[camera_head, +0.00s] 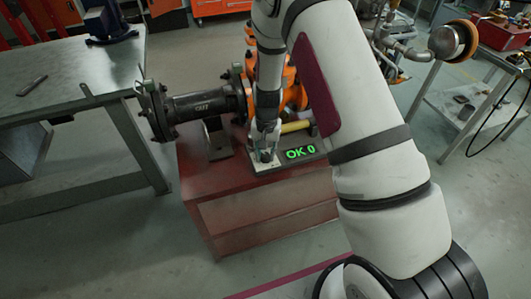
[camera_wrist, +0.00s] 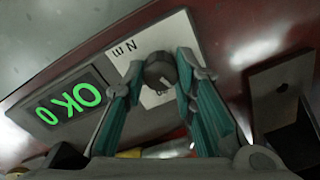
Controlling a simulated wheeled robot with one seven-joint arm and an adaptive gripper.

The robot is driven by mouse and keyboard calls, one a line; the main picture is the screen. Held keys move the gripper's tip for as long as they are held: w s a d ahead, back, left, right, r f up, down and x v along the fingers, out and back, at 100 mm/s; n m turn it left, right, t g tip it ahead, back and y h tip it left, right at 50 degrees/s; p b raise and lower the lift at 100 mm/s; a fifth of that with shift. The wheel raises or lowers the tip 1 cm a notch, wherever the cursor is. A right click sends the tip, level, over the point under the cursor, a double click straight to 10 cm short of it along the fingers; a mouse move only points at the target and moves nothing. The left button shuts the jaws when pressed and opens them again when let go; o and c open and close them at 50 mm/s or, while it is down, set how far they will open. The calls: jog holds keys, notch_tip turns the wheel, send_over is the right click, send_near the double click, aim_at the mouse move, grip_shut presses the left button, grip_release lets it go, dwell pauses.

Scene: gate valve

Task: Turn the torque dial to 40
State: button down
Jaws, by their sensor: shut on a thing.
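The torque dial is a dark round knob (camera_wrist: 160,74) on a white plate with printed marks (camera_wrist: 124,52). My gripper (camera_wrist: 161,69) points down at it with a finger on either side and is shut on the knob. In the head view my gripper (camera_head: 265,147) stands over the near left end of the dial's grey base, and the knob is largely hidden by the fingers. The mark the dial points to cannot be read.
The base sits on a red block (camera_head: 265,213). A dark flanged pipe (camera_head: 200,105) with an orange valve body (camera_head: 293,92) stands behind my gripper. A tool with a yellow handle (camera_head: 295,127) lies behind the display. A metal table (camera_head: 75,77) is at the left.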

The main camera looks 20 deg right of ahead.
aim_at(266, 155)
jog(key=c, duration=1.3)
grip_release()
notch_tip(266, 155, up, 12)
